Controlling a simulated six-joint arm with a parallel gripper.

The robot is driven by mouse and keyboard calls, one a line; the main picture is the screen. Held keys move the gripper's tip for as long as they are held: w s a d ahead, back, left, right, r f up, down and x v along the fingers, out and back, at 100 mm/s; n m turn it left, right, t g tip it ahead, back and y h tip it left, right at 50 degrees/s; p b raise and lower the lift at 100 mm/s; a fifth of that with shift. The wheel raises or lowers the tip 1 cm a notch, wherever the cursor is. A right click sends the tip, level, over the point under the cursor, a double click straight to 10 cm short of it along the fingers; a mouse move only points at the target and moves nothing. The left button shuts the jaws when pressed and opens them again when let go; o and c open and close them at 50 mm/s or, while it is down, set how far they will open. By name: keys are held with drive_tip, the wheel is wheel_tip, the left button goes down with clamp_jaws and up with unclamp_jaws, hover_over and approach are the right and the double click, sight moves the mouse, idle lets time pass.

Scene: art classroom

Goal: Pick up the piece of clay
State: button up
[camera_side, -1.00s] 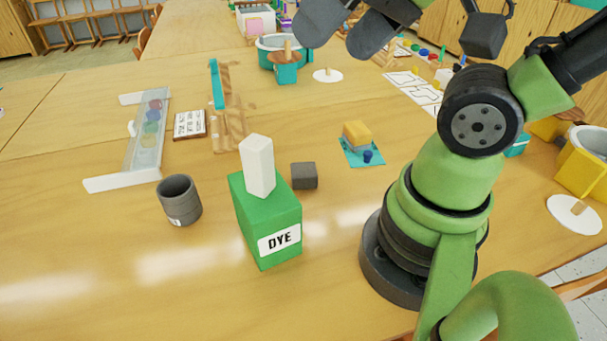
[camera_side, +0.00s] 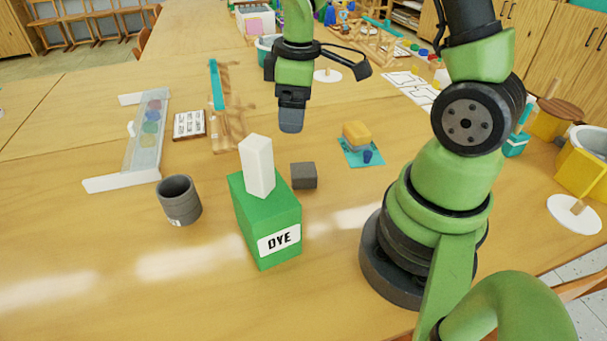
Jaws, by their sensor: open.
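A small dark grey block (camera_side: 304,176), which looks like the piece of clay, lies on the table just behind and right of a green box marked DYE (camera_side: 270,222). A white block (camera_side: 257,166) stands upright on that box. My gripper (camera_side: 291,118) points down above the table, higher than the grey block and a little behind it in the picture. It is open and apart from everything. I see it nearly edge-on, so the gap between its fingers is hidden.
A grey cup (camera_side: 179,200) stands left of the green box. A teal mat (camera_side: 375,158) with a yellow and blue sponge-like block lies to the right. A clear rack with coloured discs (camera_side: 147,132) stands at the left. The front table is clear.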

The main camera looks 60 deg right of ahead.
drive_tip(key=n+g, duration=0.1)
drive_tip(key=n, duration=0.1)
hover_over(303, 169)
drive_tip(key=f, duration=0.8)
drive_tip(key=shift+w+d+f, duration=0.1)
drive_tip(key=shift+w+f, duration=0.15)
drive_tip(key=shift+w, duration=0.1)
drive_tip(key=shift+s+f, duration=0.25)
drive_tip(key=shift+f, duration=1.35)
drive_tip(key=shift+s+f, duration=0.2)
drive_tip(key=shift+f, duration=1.35)
drive_tip(key=c, duration=1.1)
drive_tip(key=shift+r, duration=0.1)
